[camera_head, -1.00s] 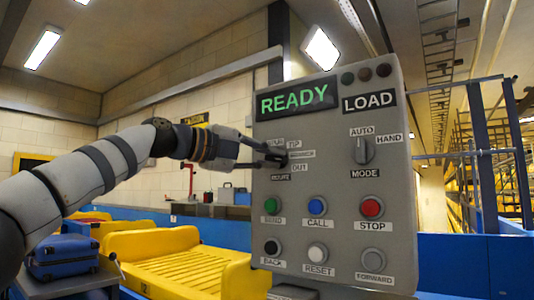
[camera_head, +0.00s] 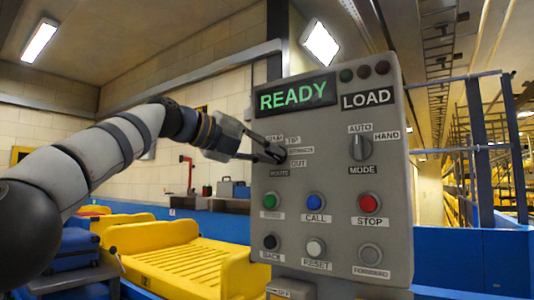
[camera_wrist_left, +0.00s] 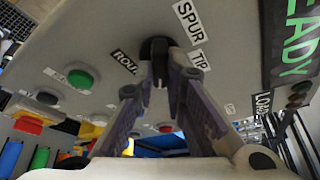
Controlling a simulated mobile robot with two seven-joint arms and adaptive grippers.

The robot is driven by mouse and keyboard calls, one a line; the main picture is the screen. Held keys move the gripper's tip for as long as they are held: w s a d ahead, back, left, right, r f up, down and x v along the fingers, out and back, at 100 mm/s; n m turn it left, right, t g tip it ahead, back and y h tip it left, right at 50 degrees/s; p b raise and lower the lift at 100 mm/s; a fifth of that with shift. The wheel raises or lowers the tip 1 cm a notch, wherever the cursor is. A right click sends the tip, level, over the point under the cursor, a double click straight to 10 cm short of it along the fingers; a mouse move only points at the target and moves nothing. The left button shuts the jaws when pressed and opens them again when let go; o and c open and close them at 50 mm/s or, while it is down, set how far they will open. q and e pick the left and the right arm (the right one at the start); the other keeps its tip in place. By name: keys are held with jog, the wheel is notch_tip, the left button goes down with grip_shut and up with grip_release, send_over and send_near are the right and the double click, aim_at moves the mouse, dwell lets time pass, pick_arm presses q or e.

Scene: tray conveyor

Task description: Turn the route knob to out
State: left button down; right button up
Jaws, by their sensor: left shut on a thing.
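The grey control panel (camera_head: 335,220) fills the middle right of the head view. The route knob (camera_wrist_left: 157,48) is small and dark, with SPUR and TIP labels beside it in the left wrist view. In the head view an OUT label (camera_head: 298,163) sits at its lower right and the ROUTE label (camera_head: 280,173) below it. My left gripper (camera_head: 273,154) is at the panel, shut on the knob, with its fingertips on either side of it in the left wrist view (camera_wrist_left: 160,75). The fingers partly hide the knob, so its pointing direction is unclear. My right gripper is not in view.
The mode knob (camera_head: 360,147) is right of the route knob. Several push buttons, such as the blue CALL button (camera_head: 314,202) and red STOP button (camera_head: 368,202), sit below. A yellow tray (camera_head: 190,262) and a blue case (camera_head: 72,250) stand left of the panel.

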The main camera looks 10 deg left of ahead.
pick_arm(q)
jog(key=shift+r, duration=0.1)
jog(key=c, duration=1.6)
grip_release()
jog(key=shift+c, duration=0.2)
jog(key=v, duration=1.2)
